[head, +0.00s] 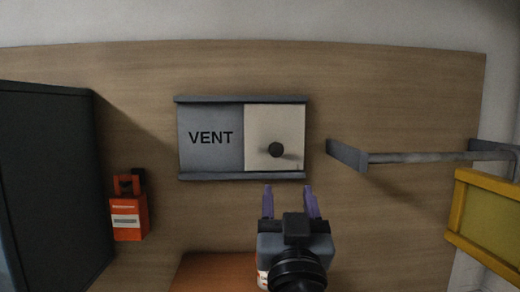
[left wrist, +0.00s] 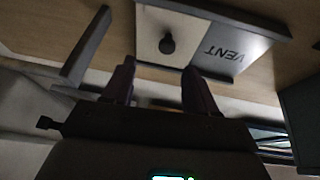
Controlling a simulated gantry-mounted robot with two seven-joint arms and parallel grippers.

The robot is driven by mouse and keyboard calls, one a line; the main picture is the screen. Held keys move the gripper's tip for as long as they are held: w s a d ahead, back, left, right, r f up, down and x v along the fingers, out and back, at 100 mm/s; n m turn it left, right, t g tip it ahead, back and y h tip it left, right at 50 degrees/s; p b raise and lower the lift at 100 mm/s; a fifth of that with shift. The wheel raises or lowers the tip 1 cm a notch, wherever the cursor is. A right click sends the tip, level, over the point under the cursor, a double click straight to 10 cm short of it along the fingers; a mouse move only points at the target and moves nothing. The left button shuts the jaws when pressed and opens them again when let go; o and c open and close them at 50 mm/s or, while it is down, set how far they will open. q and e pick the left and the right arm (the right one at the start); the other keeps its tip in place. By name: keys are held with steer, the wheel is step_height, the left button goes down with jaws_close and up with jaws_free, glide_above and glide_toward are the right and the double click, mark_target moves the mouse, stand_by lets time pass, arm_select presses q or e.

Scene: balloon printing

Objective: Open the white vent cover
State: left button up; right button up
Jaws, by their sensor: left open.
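The white vent cover (head: 265,130) is a flat panel with a round black knob (head: 276,149). It sits in a grey frame (head: 240,176) on the wooden wall panel, to the right of a grey plate marked VENT (head: 210,137). In the left wrist view the cover (left wrist: 150,30) and its knob (left wrist: 167,44) show beyond the fingers, with the lettering upside down. My left gripper (head: 290,190) is open and empty, its purple fingers pointing up, below the cover and a little right of the knob in the head view. My right gripper is not in view.
A grey bar on a bracket (head: 346,156) juts out right of the vent. A yellow-framed panel (head: 485,215) is at far right. An orange device (head: 129,210) and a dark cabinet (head: 50,180) are at left. An orange-brown surface (head: 215,270) lies below.

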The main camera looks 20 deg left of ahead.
mark_target(277, 150)
arm_select(q)
steer(key=shift+n+g+y, duration=0.5)
steer(key=shift+y, duration=0.2)
steer(key=p+x, duration=0.1)
steer(key=x, duration=0.2)
steer(key=r+p+x, duration=0.1)
steer(key=p+x, duration=0.1)
steer(key=x, duration=0.1)
steer(key=s+p+x, duration=0.1)
steer(key=x, duration=0.3)
steer(key=shift+a+r, duration=0.1)
steer(key=shift+r, duration=0.25)
steer(key=shift+w+a, duration=0.15)
steer(key=shift+w, duration=0.25)
jaws_close()
